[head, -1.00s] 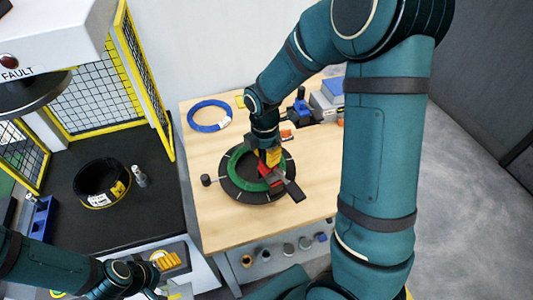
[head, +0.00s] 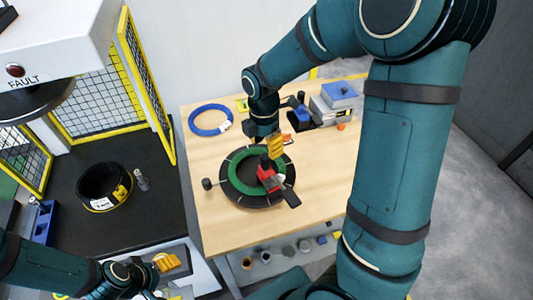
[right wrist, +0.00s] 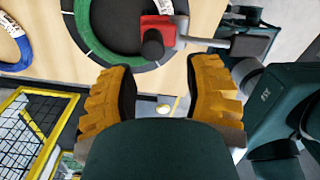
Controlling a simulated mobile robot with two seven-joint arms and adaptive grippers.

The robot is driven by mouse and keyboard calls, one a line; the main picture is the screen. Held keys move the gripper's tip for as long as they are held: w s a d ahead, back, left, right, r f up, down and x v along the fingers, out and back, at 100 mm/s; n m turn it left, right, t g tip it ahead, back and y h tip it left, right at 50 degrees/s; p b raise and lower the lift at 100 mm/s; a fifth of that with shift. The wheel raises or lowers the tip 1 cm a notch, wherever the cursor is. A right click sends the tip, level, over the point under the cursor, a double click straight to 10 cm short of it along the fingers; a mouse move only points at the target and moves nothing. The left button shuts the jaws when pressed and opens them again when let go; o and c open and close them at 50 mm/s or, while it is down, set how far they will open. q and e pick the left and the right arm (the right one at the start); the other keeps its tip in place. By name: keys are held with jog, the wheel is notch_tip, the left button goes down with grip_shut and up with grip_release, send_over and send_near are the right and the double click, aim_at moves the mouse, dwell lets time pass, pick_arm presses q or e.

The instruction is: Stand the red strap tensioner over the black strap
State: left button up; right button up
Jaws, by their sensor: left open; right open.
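The red strap tensioner (head: 267,180) stands on the right part of the green coil (head: 232,178), its black lever pointing to the lower right. In the right wrist view the red tensioner (right wrist: 161,29) shows its round black knob and lever beyond the fingertips. My right gripper (head: 274,148), with yellow fingers, is open and empty, apart from the tensioner and behind it. Its open fingers also show in the right wrist view (right wrist: 160,88). I cannot make out the black strap apart from the black ring under the coil. My left gripper (head: 166,263) is open at the lower left.
A blue coil (head: 209,117) lies at the wooden table's back left. Blue and grey devices (head: 336,98) stand at the back right. A black coil (head: 104,185) sits on the dark machine bed at left, beside the yellow mesh fence (head: 150,95). The table's front is clear.

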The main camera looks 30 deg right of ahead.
pick_arm(q)
jog(key=shift+r, duration=0.4)
pick_arm(e)
notch_tip(320, 180, up, 7)
jog(key=shift+w, duration=0.15)
pick_arm(q)
jog(key=shift+s, duration=0.1)
